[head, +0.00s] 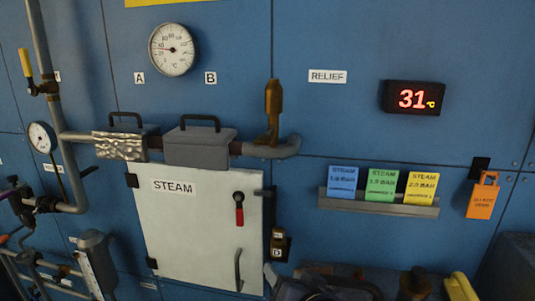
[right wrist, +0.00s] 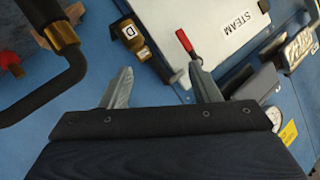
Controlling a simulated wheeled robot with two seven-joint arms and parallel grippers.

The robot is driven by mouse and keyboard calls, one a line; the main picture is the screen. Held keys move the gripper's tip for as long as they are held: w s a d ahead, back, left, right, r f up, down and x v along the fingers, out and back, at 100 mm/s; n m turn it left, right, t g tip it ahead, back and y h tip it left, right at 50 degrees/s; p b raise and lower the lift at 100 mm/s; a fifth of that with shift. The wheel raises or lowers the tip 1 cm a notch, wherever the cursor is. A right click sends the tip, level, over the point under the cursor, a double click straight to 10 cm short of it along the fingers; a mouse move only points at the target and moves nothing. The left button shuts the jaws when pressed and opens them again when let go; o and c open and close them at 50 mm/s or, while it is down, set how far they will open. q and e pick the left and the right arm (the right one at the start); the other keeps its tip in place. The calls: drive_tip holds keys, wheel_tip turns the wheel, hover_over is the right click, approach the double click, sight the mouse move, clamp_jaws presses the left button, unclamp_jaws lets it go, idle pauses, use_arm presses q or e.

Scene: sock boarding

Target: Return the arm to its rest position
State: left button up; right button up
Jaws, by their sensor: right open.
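My right gripper (right wrist: 162,70) is open in the right wrist view, its two grey fingers apart with nothing between them. In the head view my right gripper (head: 287,283) shows only partly, low at the bottom edge, below and right of the white STEAM cabinet (head: 195,235). The cabinet door is shut, with a red-handled lever (head: 239,210) on it. In the right wrist view the red lever (right wrist: 184,42) appears beyond the fingers, apart from them. My left gripper is not in view.
Pipes and a gauge (head: 42,138) stand at the left. A shelf (head: 380,207) holds blue, green and yellow cards, with an orange tag (head: 482,198) beside it. In the right wrist view a dark curved bar (right wrist: 62,92) with a brass fitting (right wrist: 60,36) lies left of the fingers.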

drive_tip(key=s+d+f+g+p, duration=0.1)
drive_tip(key=s+d+g, duration=0.3)
drive_tip(key=s+d, duration=0.4)
drive_tip(key=s+d+f+g+h, duration=0.1)
drive_tip(key=s+d+f+g, duration=0.3)
drive_tip(key=s+d, duration=0.4)
drive_tip(key=s, duration=0.4)
drive_tip(key=shift+s+d+f+p, duration=0.25)
drive_tip(key=shift+d+p, duration=0.1)
drive_tip(key=shift+d, duration=0.05)
